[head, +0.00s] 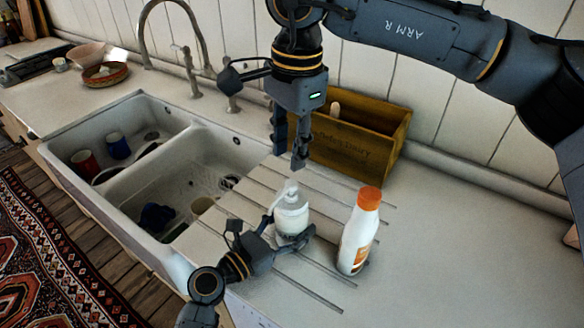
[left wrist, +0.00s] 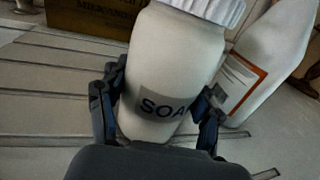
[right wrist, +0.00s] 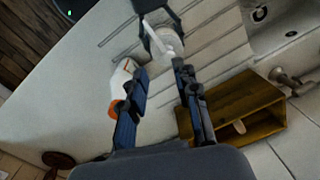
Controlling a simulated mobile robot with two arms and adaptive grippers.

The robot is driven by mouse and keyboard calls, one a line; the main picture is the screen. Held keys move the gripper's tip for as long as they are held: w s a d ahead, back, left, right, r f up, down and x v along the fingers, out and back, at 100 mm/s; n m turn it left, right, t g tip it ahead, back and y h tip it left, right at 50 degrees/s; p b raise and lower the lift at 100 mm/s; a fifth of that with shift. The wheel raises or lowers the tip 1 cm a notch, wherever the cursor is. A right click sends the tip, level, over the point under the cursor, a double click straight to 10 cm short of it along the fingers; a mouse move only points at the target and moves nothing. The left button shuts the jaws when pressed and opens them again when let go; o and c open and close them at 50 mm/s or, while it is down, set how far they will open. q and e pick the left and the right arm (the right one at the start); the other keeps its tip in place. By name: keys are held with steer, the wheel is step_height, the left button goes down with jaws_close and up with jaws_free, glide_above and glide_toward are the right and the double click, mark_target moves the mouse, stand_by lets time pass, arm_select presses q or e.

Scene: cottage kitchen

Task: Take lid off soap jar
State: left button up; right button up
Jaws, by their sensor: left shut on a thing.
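The white soap jar (head: 290,216) stands on the ribbed drainboard right of the sink. Its white lid (head: 292,197) with a pump spout is on top. The "SOAP" label shows in part on the jar in the left wrist view (left wrist: 175,80). My left gripper (head: 283,238) is shut around the jar's body from the front, low down. My right gripper (head: 289,160) hangs above the jar, fingers pointing down, apart from the lid. In the right wrist view its fingers (right wrist: 160,85) are spread with nothing between them.
A white bottle with an orange cap (head: 360,232) stands close to the right of the jar. A wooden box (head: 375,140) stands behind, against the wall. The double sink (head: 190,160) with cups in it lies left, its tap (head: 185,50) behind. The counter at right is clear.

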mark_target(282, 195)
steer(key=f+n, duration=0.1)
steer(key=f, duration=0.2)
steer(key=a+f+n, duration=0.1)
steer(key=f, duration=0.3)
steer(key=f+n+t+y, duration=0.1)
steer(key=f, duration=0.3)
steer(key=shift+s+a+f+n, duration=0.1)
steer(key=shift+s+a+n, duration=0.05)
steer(key=shift+a+n, duration=0.15)
jaws_close()
stand_by(0.9)
steer(key=shift+r, duration=1.15)
